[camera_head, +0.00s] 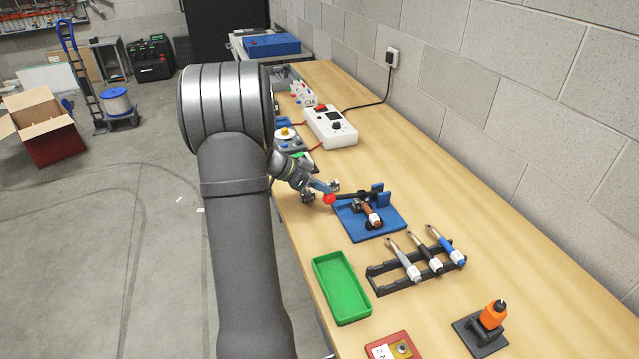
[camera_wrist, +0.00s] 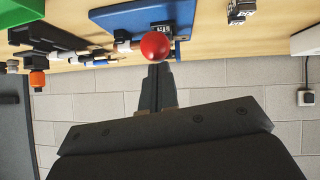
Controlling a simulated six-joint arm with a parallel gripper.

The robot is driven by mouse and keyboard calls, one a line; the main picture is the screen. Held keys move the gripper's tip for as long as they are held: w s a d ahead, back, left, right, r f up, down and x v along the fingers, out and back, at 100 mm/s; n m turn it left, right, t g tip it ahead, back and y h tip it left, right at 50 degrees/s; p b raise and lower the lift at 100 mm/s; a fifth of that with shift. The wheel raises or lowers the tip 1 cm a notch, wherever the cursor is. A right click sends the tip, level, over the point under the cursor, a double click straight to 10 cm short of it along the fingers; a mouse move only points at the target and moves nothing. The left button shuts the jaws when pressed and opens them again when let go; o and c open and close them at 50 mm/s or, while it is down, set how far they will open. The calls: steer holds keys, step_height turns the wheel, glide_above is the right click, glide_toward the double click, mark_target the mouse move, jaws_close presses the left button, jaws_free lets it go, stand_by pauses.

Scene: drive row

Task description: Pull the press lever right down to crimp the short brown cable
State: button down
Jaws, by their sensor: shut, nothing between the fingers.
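The crimp press stands on a blue base plate (camera_head: 392,226), with blue uprights at its back. Its dark lever (camera_head: 349,195) ends in a red ball knob (camera_head: 329,199) and looks close to level; its exact angle is hard to tell. The short brown cable (camera_head: 371,213) lies in the press, with a white label near its front end. My gripper (camera_head: 324,189) is shut and empty right at the knob. In the wrist view, my shut fingertips (camera_wrist: 157,68) reach the edge of the red knob (camera_wrist: 155,45); I cannot tell whether they touch.
An orange-topped tool (camera_head: 493,314) stands at the near right. A white meter box (camera_head: 331,127) stands behind. Bare table lies right of the press, towards the wall.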

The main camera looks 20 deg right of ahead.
steer(key=f, duration=0.1)
steer(key=a+f, duration=0.1)
steer(key=f, duration=0.1)
steer(key=shift+f, duration=0.15)
steer(key=shift+s+f, duration=0.1)
steer(key=shift+f, duration=0.2)
steer(key=d+r+v, duration=0.1)
steer(key=v, duration=1.2)
steer(key=shift+w+a+r, duration=0.25)
steer(key=shift+w+a, duration=0.05)
